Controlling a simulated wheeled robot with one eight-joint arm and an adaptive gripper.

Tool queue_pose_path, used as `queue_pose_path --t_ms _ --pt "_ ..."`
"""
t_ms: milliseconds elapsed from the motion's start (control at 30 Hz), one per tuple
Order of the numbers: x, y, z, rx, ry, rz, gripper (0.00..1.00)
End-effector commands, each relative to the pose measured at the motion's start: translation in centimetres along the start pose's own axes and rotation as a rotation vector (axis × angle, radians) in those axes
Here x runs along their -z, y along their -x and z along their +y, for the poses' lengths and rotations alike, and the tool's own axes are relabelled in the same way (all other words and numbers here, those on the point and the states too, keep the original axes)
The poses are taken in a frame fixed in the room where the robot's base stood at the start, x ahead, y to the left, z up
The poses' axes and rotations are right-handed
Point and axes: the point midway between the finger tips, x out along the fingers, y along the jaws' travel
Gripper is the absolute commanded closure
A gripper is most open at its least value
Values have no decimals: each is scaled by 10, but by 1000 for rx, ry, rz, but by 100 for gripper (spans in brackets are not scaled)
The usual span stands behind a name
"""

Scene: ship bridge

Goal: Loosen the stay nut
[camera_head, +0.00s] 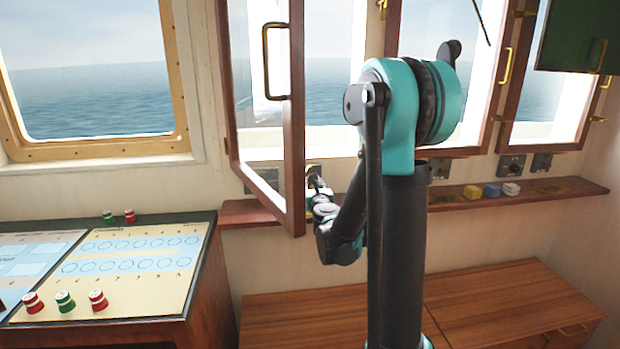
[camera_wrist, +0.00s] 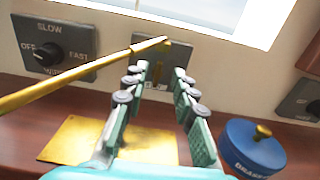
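A brass stay rod (camera_wrist: 80,80) slants in from the left in the wrist view. Its tip ends over a grey plate (camera_wrist: 178,54) on the wall below the window. A small brass piece (camera_wrist: 160,80) shows low on that plate, between my fingers; I cannot tell whether it is the stay nut. My gripper (camera_wrist: 161,72) is open, with a clear gap between its padded fingers and nothing held. Its tips are just below the rod's end, in front of the plate. In the head view my gripper (camera_head: 316,182) is small, near the wall beside the open window (camera_head: 297,115).
A wooden shelf (camera_wrist: 25,115) runs under the windows. It bears a yellow sheet (camera_wrist: 80,140) and a round blue tin (camera_wrist: 252,150) close to my right finger. A speed knob (camera_wrist: 47,54) is at left. A console (camera_head: 120,265) stands left; wooden lockers (camera_head: 510,295) are below.

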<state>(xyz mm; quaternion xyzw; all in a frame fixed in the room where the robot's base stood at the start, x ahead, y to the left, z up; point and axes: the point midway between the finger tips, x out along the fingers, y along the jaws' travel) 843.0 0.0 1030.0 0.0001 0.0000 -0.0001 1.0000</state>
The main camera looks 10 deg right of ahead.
Motion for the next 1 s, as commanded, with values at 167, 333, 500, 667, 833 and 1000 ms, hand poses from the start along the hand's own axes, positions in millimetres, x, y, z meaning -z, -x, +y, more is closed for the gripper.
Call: queue_pose_path --t_ms 167,333,500,667,833,1000 --pt "0 -31 0 1 0 0 73" --pt "0 -48 0 0 0 0 73" --pt "0 -54 0 0 0 0 73" --pt "0 -54 0 0 0 0 73" --pt "0 -54 0 0 0 0 87" --pt "0 -54 0 0 0 0 100"
